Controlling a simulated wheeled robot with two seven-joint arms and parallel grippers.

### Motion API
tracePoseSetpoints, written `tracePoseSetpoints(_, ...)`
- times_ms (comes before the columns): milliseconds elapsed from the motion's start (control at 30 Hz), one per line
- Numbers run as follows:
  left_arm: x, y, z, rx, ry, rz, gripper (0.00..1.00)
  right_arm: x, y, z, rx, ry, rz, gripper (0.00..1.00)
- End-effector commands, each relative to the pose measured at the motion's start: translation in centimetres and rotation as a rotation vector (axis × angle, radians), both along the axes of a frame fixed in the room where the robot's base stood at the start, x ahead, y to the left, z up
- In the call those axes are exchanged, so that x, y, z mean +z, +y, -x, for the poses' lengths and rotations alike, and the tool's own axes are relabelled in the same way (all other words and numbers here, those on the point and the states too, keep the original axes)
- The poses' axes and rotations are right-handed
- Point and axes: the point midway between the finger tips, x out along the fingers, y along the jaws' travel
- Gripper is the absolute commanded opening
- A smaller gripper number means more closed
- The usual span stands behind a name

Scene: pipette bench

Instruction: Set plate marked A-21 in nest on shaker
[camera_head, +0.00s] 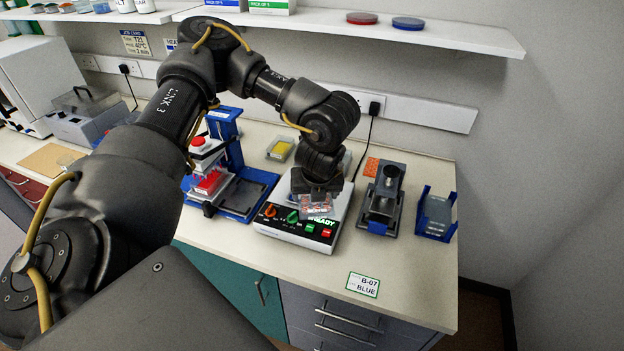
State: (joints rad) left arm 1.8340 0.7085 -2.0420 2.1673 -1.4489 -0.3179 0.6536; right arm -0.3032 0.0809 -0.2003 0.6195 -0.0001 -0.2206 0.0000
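My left gripper (317,192) reaches in from the left and points down over the shaker. A small clear plate (316,208) with pinkish wells is at its fingertips and looks gripped, overlapping the shaker's front part in the picture. The plate's mark is too small to read. The gripper and wrist hide most of the nest, and I cannot tell whether the plate touches it. My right gripper is not in view.
Left of the shaker stands a blue pipetting station (228,155) with red tips. Behind is a yellow-filled box (280,149). To the right are a grey device (383,197) and a blue rack (437,214). A B-07 BLUE label (363,285) lies on the clear bench front. A shelf (440,38) runs above.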

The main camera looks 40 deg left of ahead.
Motion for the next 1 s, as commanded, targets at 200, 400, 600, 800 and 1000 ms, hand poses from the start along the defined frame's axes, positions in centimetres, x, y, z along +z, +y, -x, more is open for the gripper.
tracePoseSetpoints(200,1.3,2.1,-0.3,-0.299,0.000,0.005,0.55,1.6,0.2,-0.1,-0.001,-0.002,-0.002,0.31)
tracePoseSetpoints(400,1.8,2.8,-0.5,-0.420,-0.001,0.001,0.55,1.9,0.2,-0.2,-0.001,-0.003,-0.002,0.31)
tracePoseSetpoints(600,1.6,2.9,-0.7,-0.438,0.000,0.000,0.55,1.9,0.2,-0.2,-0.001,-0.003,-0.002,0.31)
tracePoseSetpoints(800,-0.2,4.9,-3.3,-0.429,0.003,0.003,0.55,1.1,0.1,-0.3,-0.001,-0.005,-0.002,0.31)
tracePoseSetpoints(1000,-2.8,8.1,-7.4,-0.426,0.004,0.004,0.55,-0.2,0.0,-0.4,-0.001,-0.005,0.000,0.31)
